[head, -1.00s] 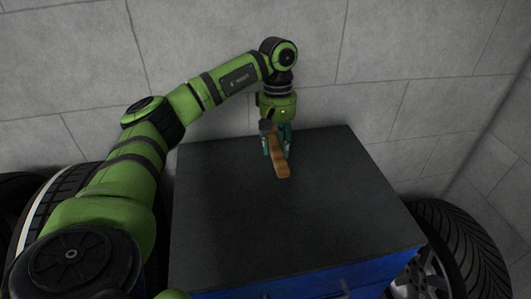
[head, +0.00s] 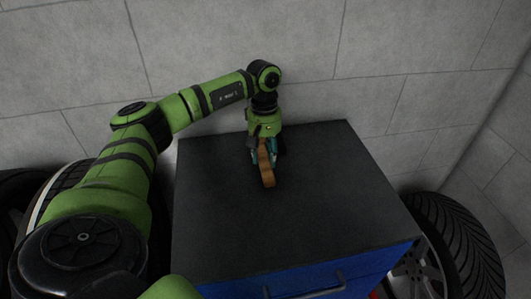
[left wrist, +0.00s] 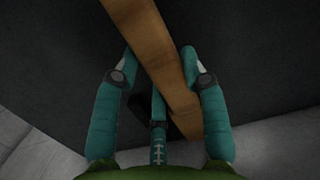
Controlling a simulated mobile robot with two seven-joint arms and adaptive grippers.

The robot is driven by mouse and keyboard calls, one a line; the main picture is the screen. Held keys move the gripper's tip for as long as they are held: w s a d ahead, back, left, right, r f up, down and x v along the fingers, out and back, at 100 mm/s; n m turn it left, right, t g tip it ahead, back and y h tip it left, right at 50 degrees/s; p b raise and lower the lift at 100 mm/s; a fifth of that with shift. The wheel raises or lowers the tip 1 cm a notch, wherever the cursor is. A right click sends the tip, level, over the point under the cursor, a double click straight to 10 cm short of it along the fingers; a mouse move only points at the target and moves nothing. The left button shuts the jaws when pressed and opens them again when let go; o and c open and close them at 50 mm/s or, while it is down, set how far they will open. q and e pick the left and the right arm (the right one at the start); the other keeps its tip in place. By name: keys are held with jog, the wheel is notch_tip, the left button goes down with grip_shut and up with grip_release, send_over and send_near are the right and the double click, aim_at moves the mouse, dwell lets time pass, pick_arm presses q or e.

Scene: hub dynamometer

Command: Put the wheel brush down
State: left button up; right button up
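The wheel brush, with its brown wooden handle (head: 267,174), is in my left gripper (head: 264,157) over the far part of the dark cabinet top (head: 300,220). In the left wrist view the handle (left wrist: 165,50) runs slantwise between the teal fingers of the left gripper (left wrist: 158,55), which lie close against it on both sides. A dark part, perhaps the brush head, shows partly behind the fingers. I cannot tell whether the brush touches the cabinet top. My right gripper is not in view.
The cabinet's blue front (head: 340,275) has a drawer handle (head: 305,293). The cabinet top is bare around the brush. A tyre (head: 455,245) stands at the right, and more tyres (head: 40,195) are at the left. A grey block wall (head: 230,40) is close behind.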

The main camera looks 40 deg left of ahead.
aim_at(265, 149)
pick_arm(q)
jog(key=shift+o, duration=1.2)
jog(key=shift+r, duration=0.15)
jog(key=shift+w+r, duration=0.1)
jog(key=shift+r, duration=0.2)
notch_tip(265, 149, up, 11)
jog(key=a+b, duration=0.1)
jog(key=b, duration=0.1)
jog(key=shift+w+a+r, duration=0.15)
jog(key=shift+w, duration=0.3)
